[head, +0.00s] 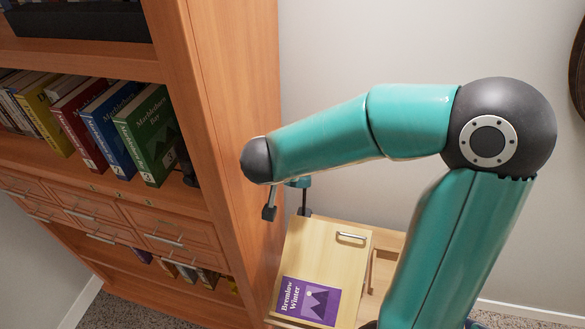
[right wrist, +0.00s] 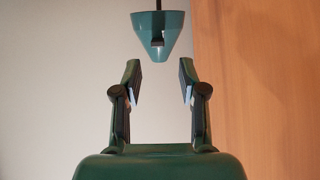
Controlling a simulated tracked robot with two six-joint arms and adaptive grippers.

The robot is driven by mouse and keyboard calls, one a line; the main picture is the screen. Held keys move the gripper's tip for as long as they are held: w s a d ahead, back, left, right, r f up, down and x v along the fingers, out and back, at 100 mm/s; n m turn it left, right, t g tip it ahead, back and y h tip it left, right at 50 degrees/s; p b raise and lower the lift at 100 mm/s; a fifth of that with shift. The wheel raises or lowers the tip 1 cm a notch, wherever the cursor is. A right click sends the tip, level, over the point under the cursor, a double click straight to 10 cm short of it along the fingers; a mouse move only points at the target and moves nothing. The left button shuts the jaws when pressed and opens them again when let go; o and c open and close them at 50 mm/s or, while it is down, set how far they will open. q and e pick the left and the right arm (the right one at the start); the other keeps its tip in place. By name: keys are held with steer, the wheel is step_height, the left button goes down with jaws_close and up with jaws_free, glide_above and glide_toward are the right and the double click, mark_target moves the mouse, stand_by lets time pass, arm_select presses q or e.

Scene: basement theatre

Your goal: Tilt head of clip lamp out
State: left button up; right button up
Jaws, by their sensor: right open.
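The clip lamp's head (right wrist: 158,35) is a teal cone at the top of the right wrist view, with a thin dark stem rising from it out of frame. A small dark part sits on the cone's lower front. My right gripper (right wrist: 158,82) is open, its two dark-padded fingers spread to either side below the cone, with nothing between them. I see no contact with the lamp. In the head view the right gripper (head: 286,208) shows only partly beneath the end of my teal arm, beside the bookcase. I cannot make out the lamp there. My left gripper is not in view.
A wooden bookcase (head: 235,130) with books and drawers stands close left of the right gripper. A light wooden cabinet (head: 330,258) below carries a purple book (head: 307,301). A plain wall (head: 350,50) is behind; free space lies above the cabinet.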

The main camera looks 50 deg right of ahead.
steer(key=v, duration=0.6)
steer(key=shift+a+r, duration=0.2)
steer(key=shift+a, duration=0.1)
steer(key=shift+s, duration=0.1)
